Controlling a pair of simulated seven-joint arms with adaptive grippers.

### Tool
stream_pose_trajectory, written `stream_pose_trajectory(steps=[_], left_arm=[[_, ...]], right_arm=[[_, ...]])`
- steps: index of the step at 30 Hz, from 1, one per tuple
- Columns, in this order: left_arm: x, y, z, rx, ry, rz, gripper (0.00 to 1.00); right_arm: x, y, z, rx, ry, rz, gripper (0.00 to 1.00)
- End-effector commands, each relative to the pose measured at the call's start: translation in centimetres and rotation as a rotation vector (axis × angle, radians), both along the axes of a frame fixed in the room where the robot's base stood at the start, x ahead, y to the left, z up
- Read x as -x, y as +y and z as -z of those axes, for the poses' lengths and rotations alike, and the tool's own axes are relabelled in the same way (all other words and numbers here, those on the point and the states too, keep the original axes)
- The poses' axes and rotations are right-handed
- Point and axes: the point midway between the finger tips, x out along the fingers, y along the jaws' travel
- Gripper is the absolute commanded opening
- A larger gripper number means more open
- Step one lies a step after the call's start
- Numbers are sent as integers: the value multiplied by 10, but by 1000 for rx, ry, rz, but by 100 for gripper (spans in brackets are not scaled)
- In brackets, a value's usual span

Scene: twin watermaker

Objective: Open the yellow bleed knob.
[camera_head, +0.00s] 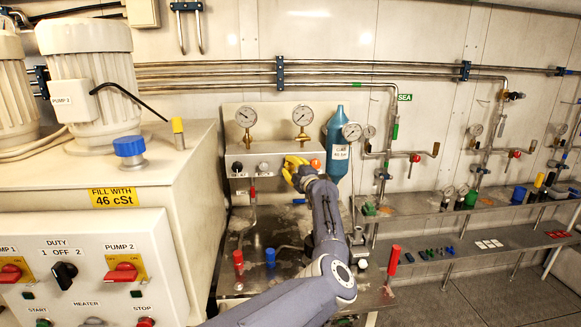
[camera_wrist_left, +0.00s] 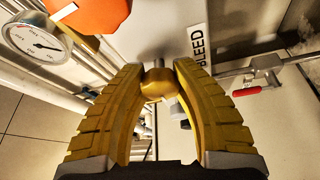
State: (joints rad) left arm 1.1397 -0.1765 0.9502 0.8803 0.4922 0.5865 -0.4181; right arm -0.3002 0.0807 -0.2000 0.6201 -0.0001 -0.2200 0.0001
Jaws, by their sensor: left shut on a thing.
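The yellow bleed knob (camera_wrist_left: 158,85) shows in the left wrist view between the fingertips of my left gripper (camera_wrist_left: 158,72). It sits on a short metal stem in front of a pale panel, beside a label reading BLEED (camera_wrist_left: 200,52). The yellow fingers are closed on it from both sides. In the head view, my left gripper (camera_head: 297,167) is at the front of the grey panel (camera_head: 285,147), and its fingers hide the knob there. My right gripper is not in view.
An orange-red knob (camera_head: 316,164) is close to the right of the gripper. A white knob (camera_head: 263,166) and a black knob (camera_head: 237,167) are on its left. Two gauges (camera_head: 246,117) (camera_head: 303,115) stand above. A blue cylinder (camera_head: 338,155) is on the right.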

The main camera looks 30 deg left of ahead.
Motion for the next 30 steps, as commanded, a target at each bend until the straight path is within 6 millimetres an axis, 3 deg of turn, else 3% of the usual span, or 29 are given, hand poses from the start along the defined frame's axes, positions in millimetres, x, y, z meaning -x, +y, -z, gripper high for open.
stream_pose_trajectory(steps=[2,3,10,20,30], left_arm=[[3,6,-3,-2,-5,-12,0],[3,5,-3,-2,-5,-12,33],[2,3,-1,-1,-1,-6,59],[3,-2,1,0,-1,-3,59],[23,-35,4,1,-1,-5,59]], right_arm=[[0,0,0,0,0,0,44],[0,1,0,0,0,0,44],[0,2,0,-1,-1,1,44],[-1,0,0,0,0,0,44],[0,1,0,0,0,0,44]])
